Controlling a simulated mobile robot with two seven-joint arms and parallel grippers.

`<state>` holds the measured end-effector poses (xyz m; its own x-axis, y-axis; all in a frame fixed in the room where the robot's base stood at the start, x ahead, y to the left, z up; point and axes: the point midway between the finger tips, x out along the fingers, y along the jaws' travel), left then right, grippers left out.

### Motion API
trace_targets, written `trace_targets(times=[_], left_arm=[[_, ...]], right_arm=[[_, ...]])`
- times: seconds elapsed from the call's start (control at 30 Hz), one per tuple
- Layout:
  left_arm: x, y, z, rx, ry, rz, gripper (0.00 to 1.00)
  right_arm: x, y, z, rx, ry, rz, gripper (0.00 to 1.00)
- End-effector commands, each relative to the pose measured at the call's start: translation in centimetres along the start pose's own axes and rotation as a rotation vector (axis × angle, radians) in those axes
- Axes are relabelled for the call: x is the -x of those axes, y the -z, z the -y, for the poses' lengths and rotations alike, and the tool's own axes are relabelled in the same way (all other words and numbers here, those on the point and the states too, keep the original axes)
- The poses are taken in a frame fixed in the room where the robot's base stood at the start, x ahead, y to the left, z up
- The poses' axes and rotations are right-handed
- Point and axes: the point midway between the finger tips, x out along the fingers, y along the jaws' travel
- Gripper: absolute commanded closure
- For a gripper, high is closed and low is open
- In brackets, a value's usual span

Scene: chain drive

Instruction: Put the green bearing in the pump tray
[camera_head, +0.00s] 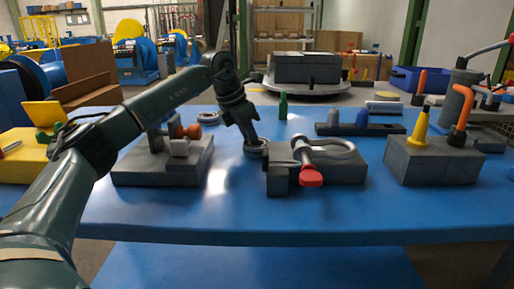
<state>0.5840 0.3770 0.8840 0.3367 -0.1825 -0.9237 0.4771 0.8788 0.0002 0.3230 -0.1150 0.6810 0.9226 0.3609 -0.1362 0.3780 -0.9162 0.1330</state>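My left gripper (254,142) points down at the middle of the blue table, beside the left edge of a grey block. A small grey ring-like part (256,150) is at its fingertips; I cannot tell whether the fingers hold it, or its true colour. A green rounded part (46,134) lies on the yellow block at the left, partly behind my arm. A slim green upright piece (283,106) stands behind the gripper. I cannot tell which thing is the green bearing. A long dark tray (385,129) holds two upright pieces; nothing marks it as the pump tray. My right gripper is not in view.
A grey block (345,172) with a curved pipe and red knob (311,177) is right of the gripper. Another grey block (150,170) stands left, a yellow cone (419,128) on a third at right. A pale ring (209,118) lies behind. The table's front strip is clear.

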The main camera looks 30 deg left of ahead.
Motion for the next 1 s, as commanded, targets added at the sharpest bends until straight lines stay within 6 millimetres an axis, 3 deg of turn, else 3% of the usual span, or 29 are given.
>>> trace_targets(times=[0.3, 0.67, 0.77, 1.0], left_arm=[[0.0, 0.0, 0.0, 0.0, 0.0, 0.0, 1.0], [0.2, -0.1, 0.0, 0.0, -0.001, 0.003, 1.0], [1.1, -0.5, 0.0, 0.0, -0.001, 0.004, 1.0], [5.5, -2.4, 0.0, -0.001, 0.0, 0.006, 1.0]], right_arm=[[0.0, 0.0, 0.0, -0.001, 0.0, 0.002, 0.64], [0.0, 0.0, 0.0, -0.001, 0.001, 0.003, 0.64], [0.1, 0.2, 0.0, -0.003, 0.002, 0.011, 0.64], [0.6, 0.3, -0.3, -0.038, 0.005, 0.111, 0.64]])
